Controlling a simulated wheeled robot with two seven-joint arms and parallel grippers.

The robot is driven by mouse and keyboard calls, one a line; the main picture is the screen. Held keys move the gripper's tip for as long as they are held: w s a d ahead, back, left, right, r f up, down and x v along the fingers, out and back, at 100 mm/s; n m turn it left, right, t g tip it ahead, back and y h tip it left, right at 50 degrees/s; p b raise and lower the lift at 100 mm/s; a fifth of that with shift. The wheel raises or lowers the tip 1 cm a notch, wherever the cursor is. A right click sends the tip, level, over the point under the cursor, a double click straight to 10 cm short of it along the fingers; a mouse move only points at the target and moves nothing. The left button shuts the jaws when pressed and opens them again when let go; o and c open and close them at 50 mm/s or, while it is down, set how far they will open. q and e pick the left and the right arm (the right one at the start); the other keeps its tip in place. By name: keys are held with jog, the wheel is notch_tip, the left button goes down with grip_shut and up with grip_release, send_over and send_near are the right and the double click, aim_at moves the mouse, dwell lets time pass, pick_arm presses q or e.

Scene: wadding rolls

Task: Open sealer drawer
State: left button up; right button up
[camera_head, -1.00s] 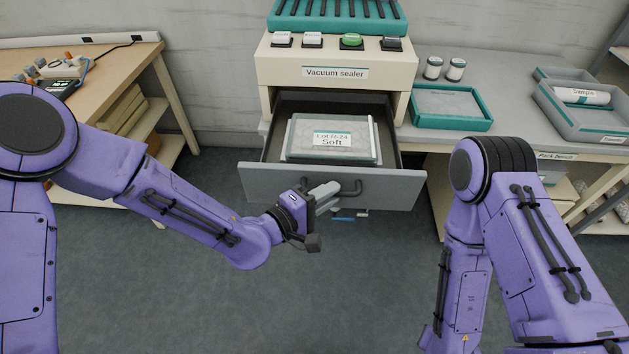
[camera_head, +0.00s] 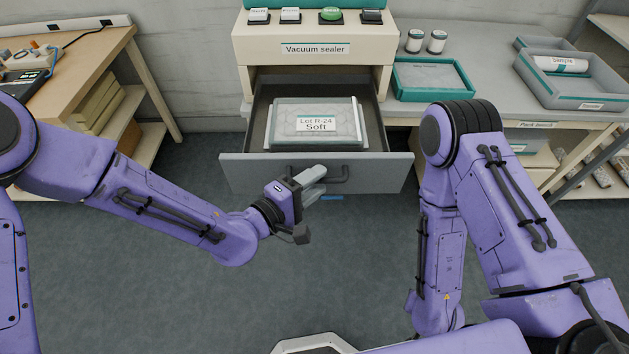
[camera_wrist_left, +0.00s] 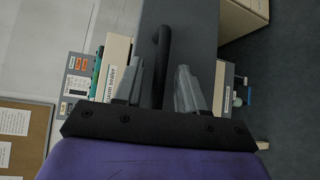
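The grey sealer drawer (camera_head: 375,172) is pulled out below the cream vacuum sealer (camera_head: 315,48). Inside it lies a stack of pouches (camera_head: 315,125), the top one labelled "Lot R-24 Soft". A dark bar handle (camera_head: 335,174) is on the drawer front. My left gripper (camera_head: 313,180) is at the left part of the handle. In the left wrist view, its fingers (camera_wrist_left: 160,88) are spread, with the handle (camera_wrist_left: 163,50) between them and gaps showing on both sides. My right arm is at the right; its gripper is out of view.
A wooden bench (camera_head: 75,60) stands at the left. The grey packing bench (camera_head: 480,80) at the right bears a teal-rimmed tray (camera_head: 434,97), two small jars and grey bins (camera_head: 580,92). The floor (camera_head: 330,270) in front of the drawer is clear.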

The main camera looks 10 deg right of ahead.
pick_arm(q)
jog(key=shift+a, duration=0.1)
jog(key=v, duration=1)
jog(key=shift+s, duration=0.15)
jog(key=shift+a, duration=0.1)
